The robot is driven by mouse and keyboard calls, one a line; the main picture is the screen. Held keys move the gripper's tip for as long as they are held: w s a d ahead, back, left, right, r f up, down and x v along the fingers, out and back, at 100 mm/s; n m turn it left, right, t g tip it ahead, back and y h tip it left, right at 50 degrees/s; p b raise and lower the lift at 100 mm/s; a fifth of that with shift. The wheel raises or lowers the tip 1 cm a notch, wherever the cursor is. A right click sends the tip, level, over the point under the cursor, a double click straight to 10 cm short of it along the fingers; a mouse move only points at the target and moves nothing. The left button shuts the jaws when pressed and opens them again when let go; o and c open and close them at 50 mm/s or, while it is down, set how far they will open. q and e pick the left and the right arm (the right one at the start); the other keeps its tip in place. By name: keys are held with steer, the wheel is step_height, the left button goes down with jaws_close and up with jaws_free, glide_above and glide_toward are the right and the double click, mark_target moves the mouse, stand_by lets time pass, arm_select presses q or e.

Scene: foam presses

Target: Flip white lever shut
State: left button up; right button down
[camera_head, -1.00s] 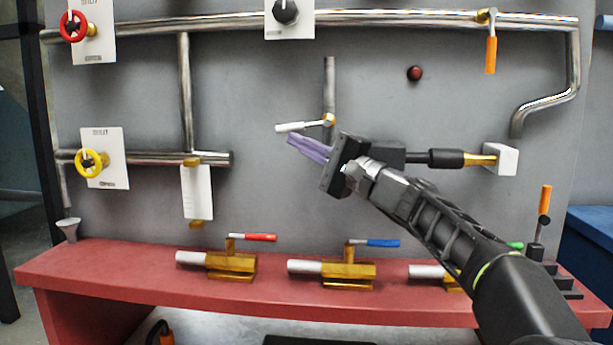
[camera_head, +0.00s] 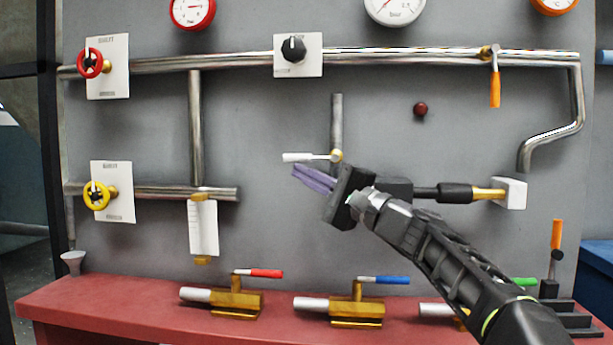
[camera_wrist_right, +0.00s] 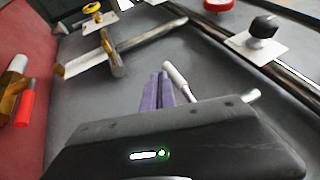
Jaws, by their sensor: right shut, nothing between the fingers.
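The white lever (camera_head: 303,157) sticks out to the left, nearly level, from a brass valve (camera_head: 337,155) on a short vertical pipe (camera_head: 336,118) on the grey panel. My right gripper (camera_head: 296,172) has its purple fingers shut and empty, just below the lever. In the right wrist view the fingertips (camera_wrist_right: 160,78) are close beside the white lever (camera_wrist_right: 178,80); I cannot tell whether they touch. My left gripper is out of view.
A black rod with a white block (camera_head: 511,193) is right of the gripper. A white card (camera_head: 203,228) hangs at the left. Red-handled (camera_head: 262,273) and blue-handled (camera_head: 384,280) valves stand on the red bench (camera_head: 95,300). An orange handle (camera_head: 495,90) hangs from the upper pipe.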

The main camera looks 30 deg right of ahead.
steer(key=s+d+f+b, duration=0.3)
steer(key=s+f, duration=0.4)
steer(key=s, duration=0.2)
steer(key=shift+d+f, duration=0.15)
steer(key=shift+f, duration=0.1)
stand_by(0.4)
